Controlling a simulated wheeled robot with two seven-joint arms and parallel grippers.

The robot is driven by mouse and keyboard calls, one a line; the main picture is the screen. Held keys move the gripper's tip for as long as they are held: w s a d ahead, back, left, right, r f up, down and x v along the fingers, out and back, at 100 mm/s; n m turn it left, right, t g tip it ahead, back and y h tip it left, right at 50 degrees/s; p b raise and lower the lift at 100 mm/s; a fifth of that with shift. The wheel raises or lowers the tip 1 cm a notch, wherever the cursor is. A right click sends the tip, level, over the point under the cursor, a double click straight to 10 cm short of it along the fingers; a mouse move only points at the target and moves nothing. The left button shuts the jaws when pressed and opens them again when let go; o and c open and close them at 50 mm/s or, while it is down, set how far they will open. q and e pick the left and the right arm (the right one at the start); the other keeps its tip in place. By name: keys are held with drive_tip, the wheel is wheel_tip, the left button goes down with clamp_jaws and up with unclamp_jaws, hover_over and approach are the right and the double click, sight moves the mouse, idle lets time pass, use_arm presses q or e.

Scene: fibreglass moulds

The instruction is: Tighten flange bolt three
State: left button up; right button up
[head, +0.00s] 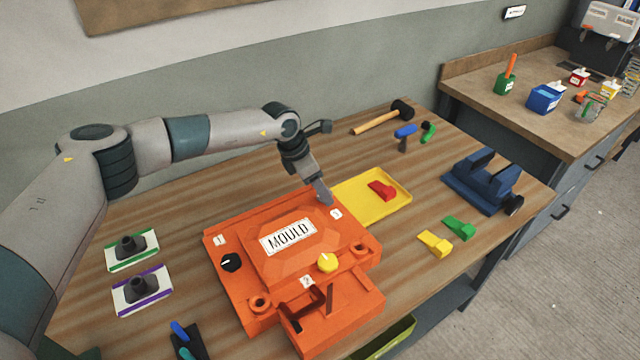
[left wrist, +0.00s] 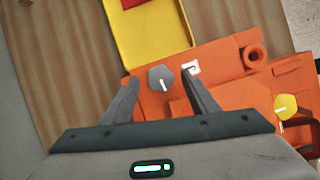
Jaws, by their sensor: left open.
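The orange mould (head: 290,205) lies on the wooden table with a white MOULD plate on top. A grey hexagonal bolt head (left wrist: 161,79) with a white line sits at its back corner, beside a white number tag (left wrist: 193,68) that shows in the head view (head: 336,214) too; its digit is hard to read. My left gripper (head: 324,198) is open, pointing down at that corner. In the left wrist view the bolt head appears between the open fingers (left wrist: 160,77); contact cannot be told. The gripper hides this bolt in the head view. My right gripper is out of view.
A black bolt head (head: 231,262) and a yellow one (head: 327,263) sit on the mould's flange. A yellow tray (head: 400,202) with a red piece (head: 382,190) lies close behind. A blue vise (head: 484,182) stands at right; a hammer (head: 378,119) lies at back.

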use_arm(q)
drive_tip(key=shift+f, duration=0.1)
drive_tip(key=c, duration=1.1)
drive_tip(key=shift+o, duration=0.3)
drive_tip(key=shift+n+b, duration=0.5)
drive_tip(key=shift+b, duration=0.1)
drive_tip(key=o, duration=1)
drive_tip(key=shift+o, duration=0.2)
